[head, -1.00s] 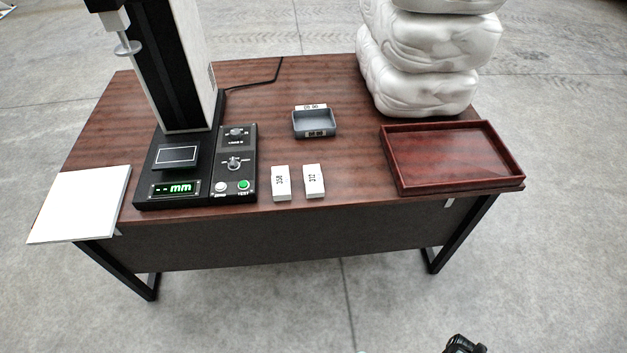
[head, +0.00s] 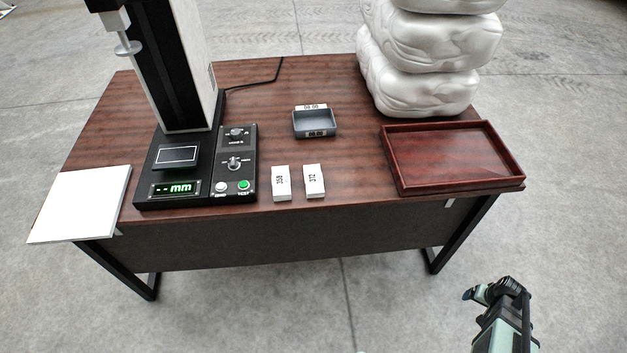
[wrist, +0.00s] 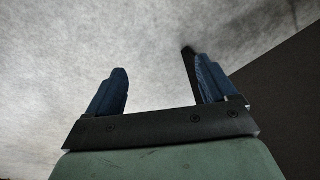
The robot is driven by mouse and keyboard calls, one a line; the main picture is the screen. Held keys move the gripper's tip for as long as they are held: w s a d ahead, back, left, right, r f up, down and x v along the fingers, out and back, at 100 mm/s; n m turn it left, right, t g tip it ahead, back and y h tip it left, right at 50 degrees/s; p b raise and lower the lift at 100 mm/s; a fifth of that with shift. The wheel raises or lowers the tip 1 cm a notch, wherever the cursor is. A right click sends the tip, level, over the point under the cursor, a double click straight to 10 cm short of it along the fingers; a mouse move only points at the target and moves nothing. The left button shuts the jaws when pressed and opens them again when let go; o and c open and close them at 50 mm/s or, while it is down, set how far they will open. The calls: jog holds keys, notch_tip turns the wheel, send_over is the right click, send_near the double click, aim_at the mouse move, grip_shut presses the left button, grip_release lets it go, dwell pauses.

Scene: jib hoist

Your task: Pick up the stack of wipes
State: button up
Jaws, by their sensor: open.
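A stack of white, puffy wrapped packs (head: 425,60) stands at the back right of the brown table. I take it as the stack of wipes, though no label on it can be read. Its top is cut off by the picture edge. My gripper (head: 478,291) is low at the right in the head view, in front of the table and well away from the stack. In the wrist view my gripper (wrist: 161,85) has its two blue fingers apart with nothing between them. The stack is not in the wrist view.
A reddish tray (head: 455,187) lies empty at the table's right front, before the stack. A small grey bin (head: 315,124), two white blocks (head: 298,182), a test machine (head: 185,165) and a white sheet (head: 80,205) are on the table (head: 340,180). Bare wood lies around the bin.

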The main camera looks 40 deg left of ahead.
jog(key=w+d+r+n+t, duration=0.15)
jog(key=w+r+t, duration=0.25)
jog(key=w+r, duration=0.85)
jog(key=w+d+r+t, duration=0.35)
jog(key=w+r, duration=0.55)
jog(key=w, duration=0.6)
jog(key=w+a+r+n+t+y, duration=0.1)
jog(key=w+a+r, duration=0.1)
jog(key=a+r, duration=0.55)
jog(key=w+a+r+n+t, duration=0.1)
jog(key=w+a+r, duration=0.2)
jog(key=a+r, duration=0.4)
jog(key=s+a+r+n+y, duration=0.1)
jog(key=s+a+r, duration=0.1)
jog(key=a, duration=0.4)
jog(key=s+a+r+y, duration=0.1)
jog(key=s+a+r, duration=0.15)
jog(key=a, duration=0.25)
jog(key=n+g, duration=0.3)
jog(key=g, duration=0.5)
send_over(315, 186)
notch_tip(315, 186, down, 5)
jog(key=shift+r, duration=0.1)
